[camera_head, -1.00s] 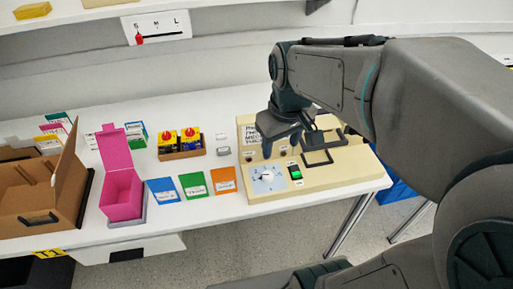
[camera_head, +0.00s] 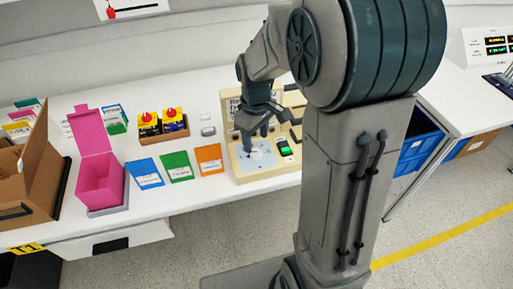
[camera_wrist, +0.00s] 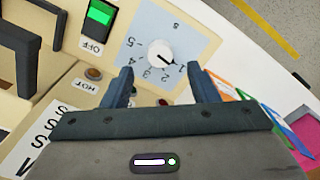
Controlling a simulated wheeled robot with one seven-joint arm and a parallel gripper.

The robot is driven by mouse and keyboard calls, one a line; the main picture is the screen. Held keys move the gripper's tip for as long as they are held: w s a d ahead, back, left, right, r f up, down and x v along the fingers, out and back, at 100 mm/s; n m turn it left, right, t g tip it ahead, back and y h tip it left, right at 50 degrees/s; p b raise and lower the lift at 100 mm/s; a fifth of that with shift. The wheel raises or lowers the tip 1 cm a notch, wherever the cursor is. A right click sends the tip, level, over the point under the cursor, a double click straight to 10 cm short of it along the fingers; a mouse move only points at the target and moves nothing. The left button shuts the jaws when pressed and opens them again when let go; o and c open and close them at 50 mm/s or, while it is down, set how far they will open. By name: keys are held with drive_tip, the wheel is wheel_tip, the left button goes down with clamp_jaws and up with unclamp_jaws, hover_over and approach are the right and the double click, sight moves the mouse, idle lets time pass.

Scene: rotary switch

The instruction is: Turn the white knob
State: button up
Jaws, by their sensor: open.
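The white knob (camera_wrist: 160,53) is round with a dark pointer mark and sits on a light blue numbered dial plate (camera_wrist: 195,30) in the wrist view. In the head view the dial plate (camera_head: 262,158) is at the front left of a cream panel (camera_head: 243,176); the knob there is partly hidden by my gripper (camera_head: 252,146). In the wrist view my gripper (camera_wrist: 162,88) is open and empty. Its two fingertips are on either side of the knob's line and short of it, with no visible contact.
A lit green switch (camera_head: 284,148) sits right of the dial. Black handles (camera_wrist: 35,45) stand up from the panel. Orange (camera_head: 209,158), green (camera_head: 178,165) and blue (camera_head: 147,172) cards lie to the left, beside a pink box (camera_head: 100,185). A brown carton (camera_head: 38,185) stands at far left.

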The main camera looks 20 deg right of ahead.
sight(256, 151)
wheel_tip(256, 151, down, 5)
drive_tip(key=shift+r, duration=0.1)
idle(0.3)
